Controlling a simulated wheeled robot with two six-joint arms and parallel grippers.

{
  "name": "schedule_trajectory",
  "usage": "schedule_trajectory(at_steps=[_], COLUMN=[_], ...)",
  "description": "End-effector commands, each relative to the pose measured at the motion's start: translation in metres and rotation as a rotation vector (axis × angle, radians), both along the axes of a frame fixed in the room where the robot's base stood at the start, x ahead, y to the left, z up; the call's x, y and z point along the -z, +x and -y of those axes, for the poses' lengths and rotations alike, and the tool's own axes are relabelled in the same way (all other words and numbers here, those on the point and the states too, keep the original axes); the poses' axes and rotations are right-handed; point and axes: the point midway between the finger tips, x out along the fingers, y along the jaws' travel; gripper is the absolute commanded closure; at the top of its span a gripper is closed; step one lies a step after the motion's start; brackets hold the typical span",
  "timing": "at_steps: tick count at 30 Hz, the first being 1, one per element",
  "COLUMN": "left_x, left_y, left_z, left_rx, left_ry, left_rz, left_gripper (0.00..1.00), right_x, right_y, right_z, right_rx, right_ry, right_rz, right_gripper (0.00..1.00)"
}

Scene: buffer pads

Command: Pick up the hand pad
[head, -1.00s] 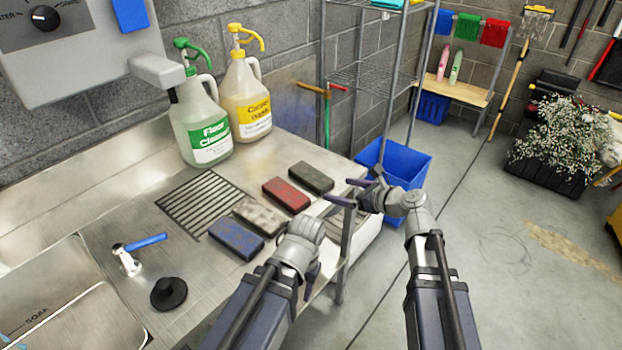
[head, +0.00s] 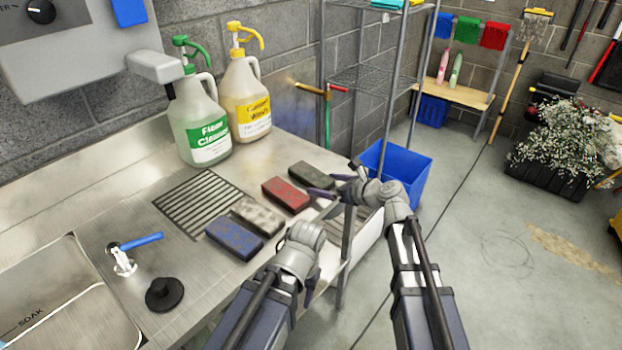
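Several block-shaped hand pads lie flat in a slanting row on the steel counter: a blue pad (head: 234,239), a pale beige pad (head: 257,216), a red pad (head: 286,194) and a dark grey-brown pad (head: 312,176). My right gripper (head: 334,184) is beside the right end of the dark pad, its fingers spread apart and pointing left towards it. Nothing shows between them; whether a finger touches the pad I cannot tell. My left gripper (head: 311,281) is at the counter's front edge, right of the blue pad. Its fingers are mostly hidden behind its wrist.
A slotted drain (head: 198,203) lies left of the pads. A green-labelled jug (head: 199,120) and a yellow-labelled jug (head: 246,98) stand behind. A black stopper (head: 165,294) and a blue-handled tap (head: 125,256) are at left. A blue bin (head: 404,172) and wire shelf stand at right.

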Motion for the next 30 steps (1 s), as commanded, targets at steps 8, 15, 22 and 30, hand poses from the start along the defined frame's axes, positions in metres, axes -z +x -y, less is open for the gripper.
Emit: schedule_trajectory(at_steps=[8, 15, 22, 30], left_x=[-0.0001, -0.0001, -0.0001, -0.0042], left_y=[0.0000, 0.0000, 0.0000, 0.0000], left_z=[0.0000, 0.0000, 0.0000, 0.0000], left_rx=[0.000, 0.000, 0.000, 0.000], left_ry=[0.000, 0.000, 0.000, 0.000], left_rz=[0.000, 0.000, 0.000, 0.000], left_gripper=[0.49, 0.49, 0.49, 0.49], right_x=[0.0000, -0.0001, -0.0001, -0.0042], right_y=[-0.0001, -0.0002, -0.0002, -0.0001], right_z=[0.0003, 0.0004, 0.0004, 0.0003], right_rx=[0.000, 0.000, 0.000, 0.000], right_ry=[0.000, 0.000, 0.000, 0.000], right_rz=[0.000, 0.000, 0.000, 0.000], right_gripper=[0.35, 0.62, 0.79, 0.79])
